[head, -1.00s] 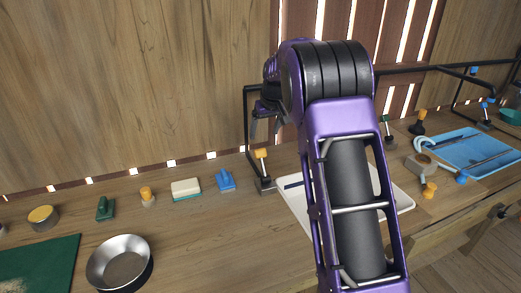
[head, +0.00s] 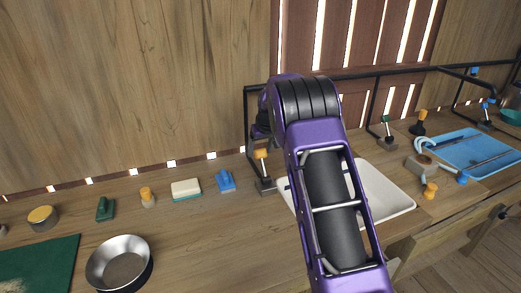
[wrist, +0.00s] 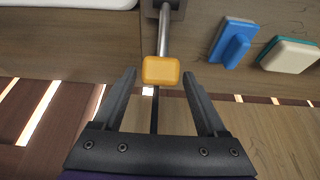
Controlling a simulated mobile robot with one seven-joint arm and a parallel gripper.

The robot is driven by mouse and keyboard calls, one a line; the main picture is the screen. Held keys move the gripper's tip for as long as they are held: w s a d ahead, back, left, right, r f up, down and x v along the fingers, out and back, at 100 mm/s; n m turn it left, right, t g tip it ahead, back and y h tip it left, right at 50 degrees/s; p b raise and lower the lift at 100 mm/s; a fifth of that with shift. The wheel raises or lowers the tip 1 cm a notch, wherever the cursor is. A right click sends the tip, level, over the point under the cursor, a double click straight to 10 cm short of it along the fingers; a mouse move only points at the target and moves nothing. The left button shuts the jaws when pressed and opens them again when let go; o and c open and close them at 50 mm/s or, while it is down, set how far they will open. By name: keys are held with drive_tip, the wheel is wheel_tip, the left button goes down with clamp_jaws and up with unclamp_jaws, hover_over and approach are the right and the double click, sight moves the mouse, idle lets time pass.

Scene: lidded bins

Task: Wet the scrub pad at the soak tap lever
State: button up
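The lever (head: 263,170) with an orange-yellow knob stands on a small grey base at the left end of the white basin (head: 390,203). In the wrist view the knob (wrist: 160,70) is at the fingertips of my gripper (wrist: 159,73), one finger on each side with gaps. My gripper is open and holds nothing; the arm hides it in the head view. A cream block with a green underside (head: 186,189), possibly the scrub pad, lies on the bench left of the lever. It also shows in the wrist view (wrist: 291,55).
A blue block with a raised grip (head: 226,181) lies between the cream block and the lever. A metal bowl (head: 120,262) and green mat (head: 38,265) are at left. Further levers and a blue tray (head: 478,150) are at right. The wooden wall is close behind.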

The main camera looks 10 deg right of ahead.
clamp_jaws()
drive_tip(key=shift+s+f+b, duration=0.1)
drive_tip(key=shift+f+b, duration=0.05)
drive_tip(key=shift+b, duration=0.5)
drive_tip(key=shift+s+d+t+b, duration=0.1)
drive_tip(key=shift+s+t+b, duration=0.25)
drive_tip(key=shift+b, duration=0.75)
drive_tip(key=shift+s+d+r+b, duration=0.1)
drive_tip(key=shift+s+r+b, duration=0.2)
drive_tip(key=shift+s+r, duration=0.3)
drive_tip(key=shift+s, duration=0.15)
drive_tip(key=shift+o, duration=1.3)
unclamp_jaws()
